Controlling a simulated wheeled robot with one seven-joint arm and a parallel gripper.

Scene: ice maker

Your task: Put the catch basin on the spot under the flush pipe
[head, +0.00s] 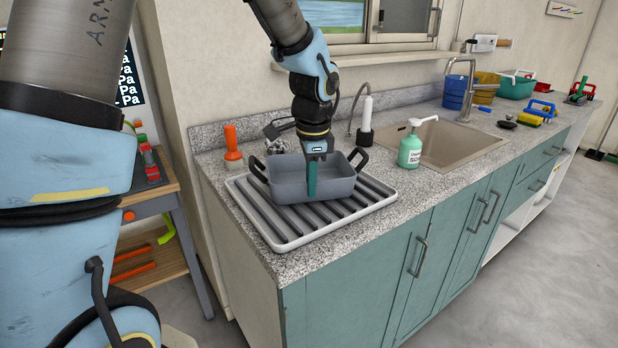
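A grey rectangular basin (285,185) with dark loop handles at both ends, which I take for the catch basin, is over the ribbed drain tray (262,232). I cannot tell whether it rests on the ribs or is slightly raised. My gripper (312,180) points down at its near wall. One teal finger shows in front of that wall; the other finger is hidden, so its grip is unclear. A short dark fitting (278,128) stands out near the wall behind the basin; I cannot tell if it is the flush pipe. No marked spot is visible.
An orange-red bottle (232,145) stands left behind the tray. A green soap dispenser (411,148) and a white upright cylinder with a curved pipe (366,115) stand to the right. Beyond are the sink (440,145) and several containers. Counter right of the tray is partly clear.

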